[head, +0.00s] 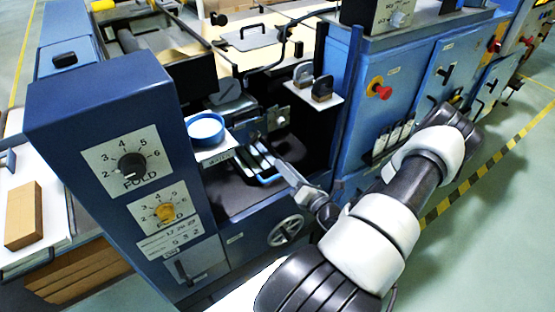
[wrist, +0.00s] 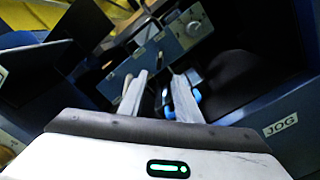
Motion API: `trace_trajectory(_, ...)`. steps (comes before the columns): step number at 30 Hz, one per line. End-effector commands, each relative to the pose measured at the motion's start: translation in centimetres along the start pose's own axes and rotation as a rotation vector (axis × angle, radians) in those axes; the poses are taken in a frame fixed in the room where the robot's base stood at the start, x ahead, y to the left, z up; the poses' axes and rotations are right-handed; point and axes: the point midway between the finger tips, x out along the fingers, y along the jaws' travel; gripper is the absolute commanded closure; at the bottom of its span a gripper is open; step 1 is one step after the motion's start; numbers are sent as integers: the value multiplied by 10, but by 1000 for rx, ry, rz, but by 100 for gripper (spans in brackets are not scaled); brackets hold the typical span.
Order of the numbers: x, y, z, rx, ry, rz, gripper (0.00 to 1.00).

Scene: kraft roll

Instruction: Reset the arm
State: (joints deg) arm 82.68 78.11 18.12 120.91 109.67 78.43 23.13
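My arm reaches in from the lower right of the head view, with white joint covers and dark links. My gripper (head: 280,166) points into the dark bay of the blue machine (head: 335,120), near the blue-edged tray (head: 268,180). In the wrist view my gripper (wrist: 160,82) shows two pale fingers with a gap between them. I see nothing held in the gap. Small blue parts show beside the right finger. Whether the fingertips touch anything in the bay cannot be told.
A blue control panel (head: 100,120) with two FOLD dials stands left of the bay. A round blue-rimmed dish (head: 206,128) sits on a ledge. A handwheel (head: 286,231) is below and a red button (head: 379,89) is right. Green floor (head: 490,220) is open at right.

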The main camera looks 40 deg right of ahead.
Motion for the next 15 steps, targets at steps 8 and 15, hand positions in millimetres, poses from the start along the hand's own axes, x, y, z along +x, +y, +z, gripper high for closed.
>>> trace_trajectory(8,-10,0,0,1,0,0,70)
trace_trajectory(15,-9,0,0,1,0,0,70)
